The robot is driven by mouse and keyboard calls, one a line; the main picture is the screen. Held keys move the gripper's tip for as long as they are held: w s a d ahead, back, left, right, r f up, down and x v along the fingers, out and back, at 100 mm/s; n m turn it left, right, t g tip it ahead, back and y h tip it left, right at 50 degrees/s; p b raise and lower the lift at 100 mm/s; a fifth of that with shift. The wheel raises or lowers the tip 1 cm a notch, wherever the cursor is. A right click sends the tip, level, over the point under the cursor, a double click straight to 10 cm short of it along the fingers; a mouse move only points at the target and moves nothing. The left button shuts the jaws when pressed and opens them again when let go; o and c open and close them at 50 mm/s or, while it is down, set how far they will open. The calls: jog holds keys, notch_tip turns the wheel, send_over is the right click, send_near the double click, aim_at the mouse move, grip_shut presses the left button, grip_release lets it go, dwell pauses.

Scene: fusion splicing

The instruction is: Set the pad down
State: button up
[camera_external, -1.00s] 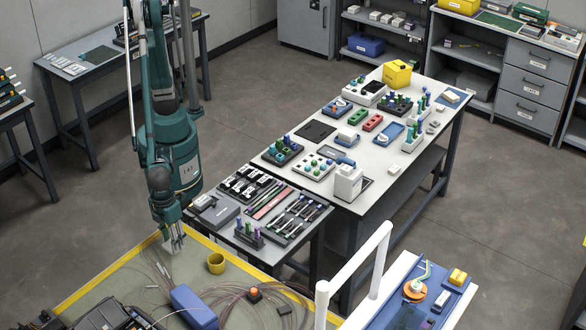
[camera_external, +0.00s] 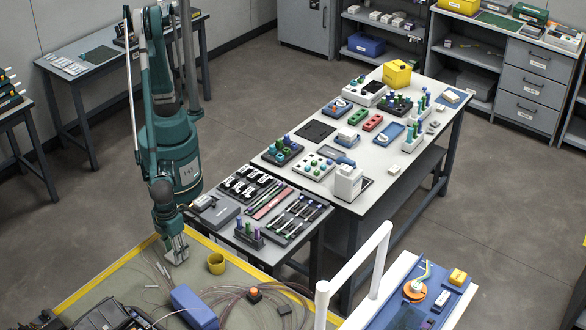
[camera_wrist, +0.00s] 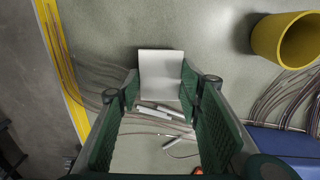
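The pad (camera_wrist: 161,68) is a pale grey-white rectangle between the tips of my gripper (camera_wrist: 161,84) in the wrist view. Its two sides meet the green fingers, so the gripper is shut on it with the fingers spread to its width. In the external view my gripper (camera_external: 175,257) points down, low over the grey-green mat (camera_external: 119,272) near its yellow border. The pad is too small there to make out clearly. I cannot tell whether its lower edge touches the mat.
White sleeves and thin fibres (camera_wrist: 160,112) lie below the gripper. A tool table (camera_external: 262,210) stands behind.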

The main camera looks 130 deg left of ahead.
jog(key=shift+f, duration=0.65)
jog(key=shift+f, duration=0.15)
jog(key=o, duration=0.6)
jog(key=shift+o, duration=0.3)
notch_tip(320, 180, up, 12)
jog(key=p, duration=0.1)
jog(key=shift+p, duration=0.35)
dwell(0.4)
